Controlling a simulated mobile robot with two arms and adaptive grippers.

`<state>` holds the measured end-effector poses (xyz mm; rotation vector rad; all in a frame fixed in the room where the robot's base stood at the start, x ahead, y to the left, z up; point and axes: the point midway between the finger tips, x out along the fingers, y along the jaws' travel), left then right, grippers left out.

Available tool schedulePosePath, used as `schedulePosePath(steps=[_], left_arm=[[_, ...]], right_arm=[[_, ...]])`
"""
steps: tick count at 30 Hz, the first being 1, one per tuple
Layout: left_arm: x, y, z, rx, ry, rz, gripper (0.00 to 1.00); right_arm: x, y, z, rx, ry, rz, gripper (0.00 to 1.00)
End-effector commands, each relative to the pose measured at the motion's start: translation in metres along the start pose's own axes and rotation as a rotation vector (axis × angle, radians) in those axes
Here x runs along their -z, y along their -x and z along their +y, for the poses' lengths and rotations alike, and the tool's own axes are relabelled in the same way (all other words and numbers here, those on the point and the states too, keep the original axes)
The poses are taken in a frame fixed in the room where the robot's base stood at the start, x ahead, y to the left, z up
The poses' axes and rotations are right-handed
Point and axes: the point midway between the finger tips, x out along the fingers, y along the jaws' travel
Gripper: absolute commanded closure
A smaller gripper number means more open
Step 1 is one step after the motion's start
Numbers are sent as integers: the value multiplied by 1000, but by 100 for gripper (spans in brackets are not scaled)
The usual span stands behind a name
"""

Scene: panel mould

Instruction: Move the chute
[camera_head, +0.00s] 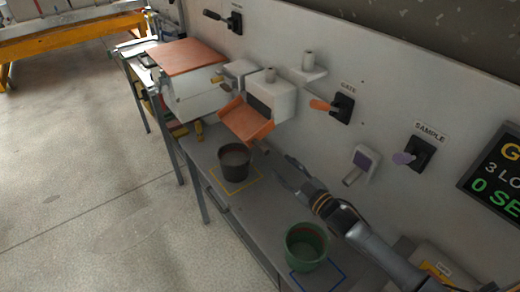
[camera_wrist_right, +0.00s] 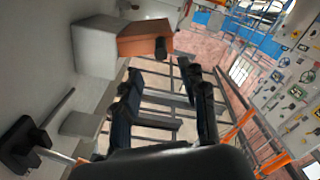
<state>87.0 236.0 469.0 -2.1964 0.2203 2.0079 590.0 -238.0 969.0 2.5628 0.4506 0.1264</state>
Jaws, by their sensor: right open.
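The orange chute (camera_head: 246,120) hangs tilted from a white box (camera_head: 283,96) on the wall panel. A short peg (camera_head: 262,146) shows at its lower right side. In the right wrist view the orange chute (camera_wrist_right: 143,38) is at the top, with a dark knob (camera_wrist_right: 160,49) at its near end. My right gripper (camera_head: 283,173) is open and empty, below and to the right of the chute and apart from it. Its spread fingers (camera_wrist_right: 162,75) show in the right wrist view, with the knob beyond them. My left gripper is not in view.
A dark bucket (camera_head: 234,161) stands in a yellow outline below the chute. A green bucket (camera_head: 306,246) stands beside my right arm, near a blue outline.

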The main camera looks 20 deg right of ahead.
Motion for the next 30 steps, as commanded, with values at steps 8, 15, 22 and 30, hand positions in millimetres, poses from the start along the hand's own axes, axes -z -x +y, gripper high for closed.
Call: schedulePosePath(steps=[8,15,22,30], left_arm=[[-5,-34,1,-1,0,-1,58],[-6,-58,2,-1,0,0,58],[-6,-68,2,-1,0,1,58],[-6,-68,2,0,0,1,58]], right_arm=[[-4,-56,-2,-2,1,4,57],[-3,-99,-2,-1,2,2,57],[-2,-119,-2,1,-1,-1,57],[0,-122,-1,1,0,-1,57]])
